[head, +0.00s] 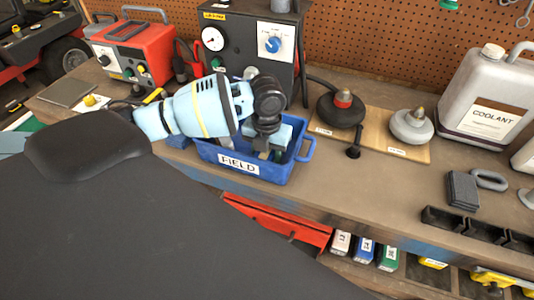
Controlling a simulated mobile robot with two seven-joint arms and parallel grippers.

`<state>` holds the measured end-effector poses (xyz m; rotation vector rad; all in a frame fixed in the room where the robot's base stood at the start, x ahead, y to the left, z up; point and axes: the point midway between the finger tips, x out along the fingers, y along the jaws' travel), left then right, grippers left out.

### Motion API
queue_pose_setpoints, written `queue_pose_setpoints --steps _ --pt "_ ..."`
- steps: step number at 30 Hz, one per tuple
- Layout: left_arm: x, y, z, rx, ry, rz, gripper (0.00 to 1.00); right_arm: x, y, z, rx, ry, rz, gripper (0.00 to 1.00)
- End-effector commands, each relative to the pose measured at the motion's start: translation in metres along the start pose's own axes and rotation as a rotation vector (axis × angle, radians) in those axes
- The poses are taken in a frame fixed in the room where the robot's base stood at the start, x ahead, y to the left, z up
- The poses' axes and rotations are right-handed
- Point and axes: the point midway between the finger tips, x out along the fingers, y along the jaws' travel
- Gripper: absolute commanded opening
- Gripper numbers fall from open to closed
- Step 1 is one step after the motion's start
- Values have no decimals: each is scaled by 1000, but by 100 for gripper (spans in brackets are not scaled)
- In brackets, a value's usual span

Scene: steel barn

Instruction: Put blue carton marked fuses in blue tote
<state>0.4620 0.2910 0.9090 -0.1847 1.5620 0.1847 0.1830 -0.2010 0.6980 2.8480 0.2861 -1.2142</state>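The blue tote (290,172) labelled FIELD stands on the workbench, its inside largely hidden by my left arm. My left gripper (266,150) points down over and into the tote. Its fingertips are partly hidden, and I cannot tell whether they are apart or hold anything. A small blue carton (364,250) with a white label stands on the shelf below the bench, between a white-and-red carton and a green one. Its label is too small to read. My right gripper is not in view.
Behind the tote stands a dark box with gauge and dial (262,42). A red case (132,50) is at left. Right of the tote, a wooden board (375,140) carries two round fittings; a coolant jug (487,95) stands further right. Black holders (478,228) line the front edge.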

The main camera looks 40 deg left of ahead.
Motion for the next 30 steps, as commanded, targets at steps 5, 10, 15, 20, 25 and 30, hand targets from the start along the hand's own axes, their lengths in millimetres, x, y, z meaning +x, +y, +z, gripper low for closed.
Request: queue_pose_setpoints --steps 5,10,15,20,25,30 --pt "3 0 0 0 1 -1 22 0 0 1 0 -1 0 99" --pt "3 0 0 0 0 -1 63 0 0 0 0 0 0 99" --pt "3 0 0 0 0 -1 67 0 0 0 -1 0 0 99" --pt "2 0 0 0 -1 -1 67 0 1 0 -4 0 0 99" --pt "-14 -1 1 0 -5 -3 67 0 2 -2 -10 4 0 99" --pt "-47 -1 1 1 -6 -4 67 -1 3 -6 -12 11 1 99"
